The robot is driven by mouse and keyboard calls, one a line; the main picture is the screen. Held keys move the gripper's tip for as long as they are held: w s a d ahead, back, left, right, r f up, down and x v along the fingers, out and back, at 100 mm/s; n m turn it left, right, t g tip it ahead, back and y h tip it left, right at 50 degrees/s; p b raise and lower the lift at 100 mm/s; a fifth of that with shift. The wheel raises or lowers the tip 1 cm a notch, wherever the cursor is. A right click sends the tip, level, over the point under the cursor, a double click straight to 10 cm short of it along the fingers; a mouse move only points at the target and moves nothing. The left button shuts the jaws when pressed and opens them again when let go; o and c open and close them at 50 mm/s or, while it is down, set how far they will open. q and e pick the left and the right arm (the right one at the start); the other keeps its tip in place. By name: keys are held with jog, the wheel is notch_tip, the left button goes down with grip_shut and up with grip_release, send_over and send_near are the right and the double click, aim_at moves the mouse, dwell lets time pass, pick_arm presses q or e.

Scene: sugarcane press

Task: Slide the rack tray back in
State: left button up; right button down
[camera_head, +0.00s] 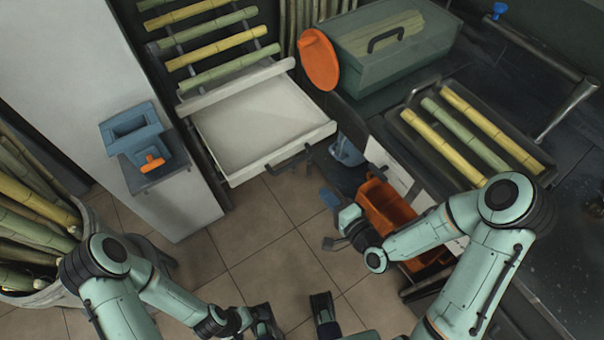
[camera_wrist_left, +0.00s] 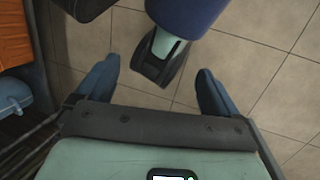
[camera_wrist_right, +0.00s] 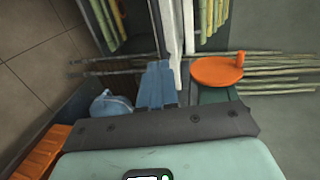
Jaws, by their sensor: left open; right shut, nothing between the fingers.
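The rack tray (camera_head: 250,118) is a shallow pale tray, pulled out from the rack below the cane-loaded rows. Its dark handle (camera_head: 288,158) is on the front edge, facing me. My right gripper (camera_head: 330,198) is shut and empty, in front of the tray and to the right of the handle, apart from it. Its closed blue fingers show in the right wrist view (camera_wrist_right: 157,85). My left gripper (camera_wrist_left: 153,82) is open and empty above the floor, well away from the tray; in the head view it is low in the picture, partly cut off.
Orange bins (camera_head: 385,207) stand right of my right gripper. A green box (camera_head: 395,45) and orange disc (camera_head: 319,60) are beside the tray. A pale cabinet with a blue container (camera_head: 130,128) stands left. Tiled floor (camera_head: 270,240) is open before the tray.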

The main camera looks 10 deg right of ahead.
pick_arm(q)
jog(key=w+a+f+t+b, duration=0.2)
jog(key=w+f+b, duration=0.3)
jog(key=f, duration=0.1)
jog(key=shift+w+y, duration=0.2)
jog(key=shift+y, duration=0.2)
pick_arm(e)
jog(key=x, duration=1.2)
pick_arm(q)
jog(key=shift+f, duration=0.15)
pick_arm(e)
jog(key=shift+w+a+f, duration=0.1)
jog(key=shift+a, duration=0.05)
